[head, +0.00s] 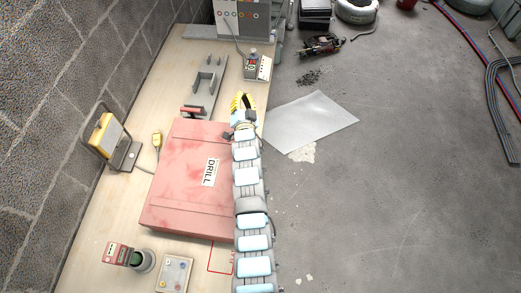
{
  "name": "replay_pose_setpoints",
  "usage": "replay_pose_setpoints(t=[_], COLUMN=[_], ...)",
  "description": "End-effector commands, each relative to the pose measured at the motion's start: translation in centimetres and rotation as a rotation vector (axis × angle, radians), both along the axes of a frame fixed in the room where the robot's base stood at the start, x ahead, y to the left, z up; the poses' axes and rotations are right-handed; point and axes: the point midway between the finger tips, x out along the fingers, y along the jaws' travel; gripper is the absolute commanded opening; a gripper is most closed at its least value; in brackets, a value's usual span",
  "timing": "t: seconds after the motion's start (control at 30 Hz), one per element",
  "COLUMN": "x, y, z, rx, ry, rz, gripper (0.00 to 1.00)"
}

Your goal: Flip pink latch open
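A closed pinkish-red case labelled DRILL (190,185) lies flat on the wooden bench. No latch on it can be made out; its right edge is partly hidden behind my arm. A grey plate with a U-shaped bracket (205,82) lies beyond the case. A small reddish bar (190,111) sits at the plate's near end; I cannot tell whether it is the pink latch. My gripper (241,101), with yellow fingers, is near the bench's right edge, beyond the case's far right corner and right of the plate. Its fingers are too small to tell open from shut.
A work lamp (110,138) stands left of the case, with a yellow plug (157,139) near it. A grey box with a display (257,67) stands beyond my gripper. A cup (142,260) and a small switch panel (175,274) are at the near end.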

Motion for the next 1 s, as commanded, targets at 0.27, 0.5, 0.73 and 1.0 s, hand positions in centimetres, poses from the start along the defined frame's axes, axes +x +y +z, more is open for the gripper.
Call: replay_pose_setpoints(t=[0.27, 0.5, 0.73, 1.0], x=[5.3, 5.6, 2.9, -2.9], y=[-0.1, -1.0, -1.9, -2.5], z=[-6.9, -10.8, -12.0, -10.3], rx=[0.165, 0.305, 0.43, 0.539], ry=[0.396, 0.718, 0.985, 1.225], rz=[-0.111, -0.302, -0.556, -0.898], gripper=[0.0, 0.0, 0.0, 0.0])
